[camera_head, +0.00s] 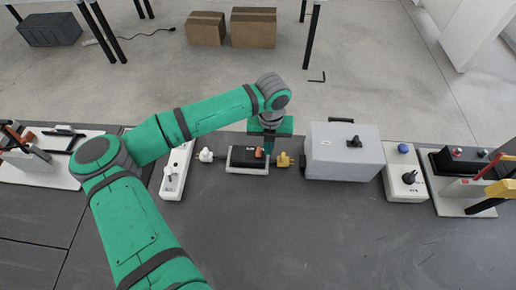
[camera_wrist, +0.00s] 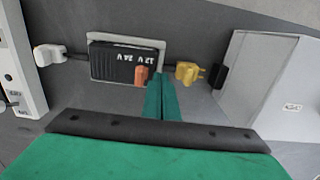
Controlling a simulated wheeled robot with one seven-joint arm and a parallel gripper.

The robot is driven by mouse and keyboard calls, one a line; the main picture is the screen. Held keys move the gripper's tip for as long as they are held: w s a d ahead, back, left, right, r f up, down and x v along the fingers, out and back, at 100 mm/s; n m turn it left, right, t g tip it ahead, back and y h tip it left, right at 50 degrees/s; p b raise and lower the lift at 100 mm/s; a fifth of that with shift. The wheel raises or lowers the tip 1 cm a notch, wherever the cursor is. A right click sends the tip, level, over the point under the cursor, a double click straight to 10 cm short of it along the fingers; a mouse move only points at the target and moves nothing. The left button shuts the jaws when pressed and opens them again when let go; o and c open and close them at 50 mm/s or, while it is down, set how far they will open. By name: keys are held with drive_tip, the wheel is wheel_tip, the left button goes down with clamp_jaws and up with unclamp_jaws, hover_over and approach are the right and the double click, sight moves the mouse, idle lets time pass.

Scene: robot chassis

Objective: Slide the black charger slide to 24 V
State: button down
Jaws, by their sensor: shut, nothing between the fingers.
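The black charger (camera_head: 245,160) sits in a light tray on the dark bench in the head view; it also shows in the wrist view (camera_wrist: 108,62). Its slide looks orange (camera_wrist: 141,75), not black, and also shows in the head view (camera_head: 259,153). In the wrist view the upside-down 12 V and 24 V labels are above it, with the slide nearer 12 V and 24 V farther left. My gripper (camera_wrist: 160,80) is shut and empty, its fingertips just right of the slide; contact cannot be told. In the head view my gripper (camera_head: 268,149) is at the charger's right end.
A white plug (camera_head: 206,155) lies left of the charger and a yellow plug (camera_head: 284,160) right of it. A white power strip (camera_head: 174,176) is farther left. A grey case (camera_head: 343,162) stands close on the right. The bench front is clear.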

drive_tip(key=shift+f, duration=1)
drive_tip(key=shift+s+f, duration=0.1)
drive_tip(key=shift+f, duration=0.15)
drive_tip(key=shift+a, duration=0.3)
idle(0.4)
drive_tip(key=shift+d, duration=0.6)
drive_tip(key=shift+r, duration=0.1)
drive_tip(key=shift+d+r, duration=0.1)
drive_tip(key=shift+r, duration=0.45)
wheel_tip(320, 180, up, 6)
idle(0.3)
idle(0.5)
